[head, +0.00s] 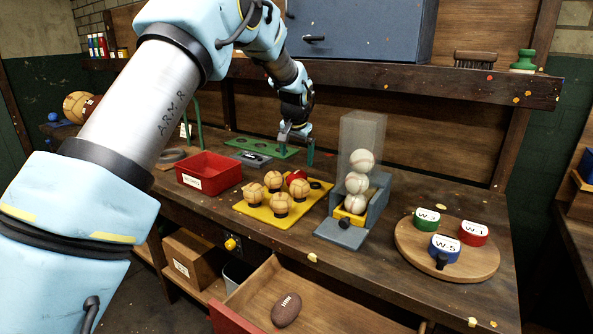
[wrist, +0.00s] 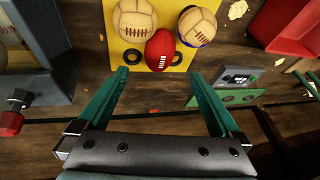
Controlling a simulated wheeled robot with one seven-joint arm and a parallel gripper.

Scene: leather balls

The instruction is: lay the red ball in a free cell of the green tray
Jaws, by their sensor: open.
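The red ball (wrist: 160,48) is oval with white lacing and lies at the edge of a yellow board (wrist: 130,57) in the wrist view, near black rings. In the head view the red ball (head: 295,175) is partly hidden behind tan balls. My gripper (wrist: 159,74) is open and empty, its green fingers apart, with the red ball beyond and between the tips in the picture. In the head view my gripper (head: 296,146) hangs above the back of the bench. The green tray (head: 285,152) lies behind it with dark round cells; part of it shows in the wrist view (wrist: 262,96).
Tan balls (head: 280,203) stand close to the red ball on the yellow board. A clear tube of baseballs (head: 361,160) stands to the right, a red bin (head: 209,172) to the left. A grey device (head: 252,158) lies by the tray. An open drawer (head: 335,300) holds a brown football.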

